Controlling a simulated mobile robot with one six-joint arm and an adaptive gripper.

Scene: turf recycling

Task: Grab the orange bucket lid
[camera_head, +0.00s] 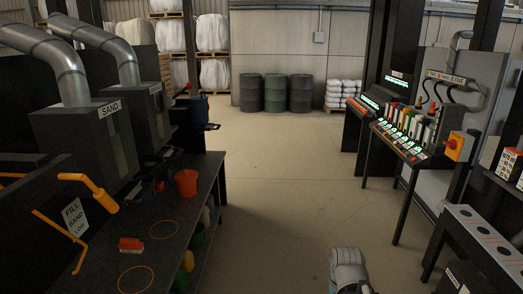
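An orange bucket (186,183) stands upright on the dark workbench (212,170) at the left. I cannot make out a separate orange lid. A grey rounded part of my arm shows at the bottom, right of centre, over the floor and away from the bench. My gripper's fingers are not visible.
Sand machines (82,140) with an orange handle (90,188) rise over the bench's left side. Green and yellow items sit under the bench. A control console (402,140) and a low rack with round openings (480,235) stand right. The floor between is clear back to the barrels (275,92).

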